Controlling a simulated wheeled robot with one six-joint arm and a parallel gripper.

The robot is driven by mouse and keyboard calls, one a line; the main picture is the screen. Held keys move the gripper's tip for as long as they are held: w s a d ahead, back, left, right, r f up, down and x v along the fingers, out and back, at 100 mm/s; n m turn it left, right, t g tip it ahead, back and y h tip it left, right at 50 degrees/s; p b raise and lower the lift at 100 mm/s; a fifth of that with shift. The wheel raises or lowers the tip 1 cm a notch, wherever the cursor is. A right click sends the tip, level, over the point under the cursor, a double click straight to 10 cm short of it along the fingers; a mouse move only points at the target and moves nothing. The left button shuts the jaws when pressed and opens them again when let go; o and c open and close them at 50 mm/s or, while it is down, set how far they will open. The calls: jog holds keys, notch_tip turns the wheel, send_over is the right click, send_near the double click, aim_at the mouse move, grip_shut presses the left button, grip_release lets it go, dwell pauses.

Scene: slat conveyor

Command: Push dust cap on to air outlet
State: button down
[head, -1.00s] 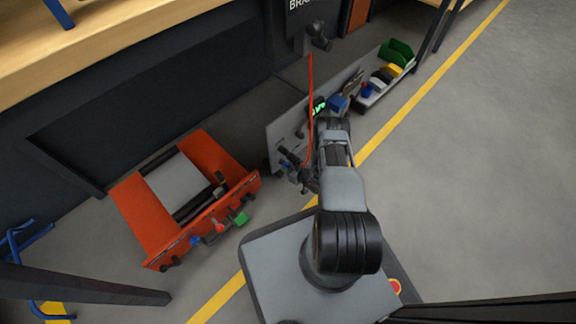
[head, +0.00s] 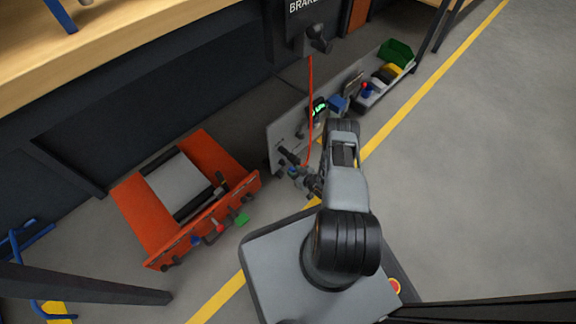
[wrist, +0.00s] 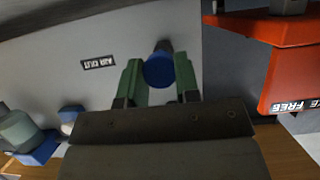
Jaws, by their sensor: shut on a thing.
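The blue dust cap (wrist: 158,71) is between the two green fingers of my gripper (wrist: 159,78) in the wrist view, and my gripper is shut on it. The dark grey air outlet (wrist: 163,46) juts from the grey panel just behind the cap, nearly in line with it. The cap hides much of the outlet, so I cannot tell whether they touch. The label (wrist: 98,62) beside it reads as air outlet, upside down. In the head view the cap shows as a small blue spot (head: 293,170) at the panel's left end.
The grey panel (head: 285,135) carries a green-lit display (head: 319,106) and a blue block (head: 337,103). A red hose (head: 310,90) hangs in front. An orange frame (head: 135,205) stands left. A tray with coloured bins (head: 390,70) lies beyond. Floor at right is clear.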

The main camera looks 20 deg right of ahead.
jog(key=shift+s+d, duration=0.25)
jog(key=shift+s, duration=0.35)
jog(key=shift+s+d, duration=0.2)
jog(key=shift+s, duration=0.35)
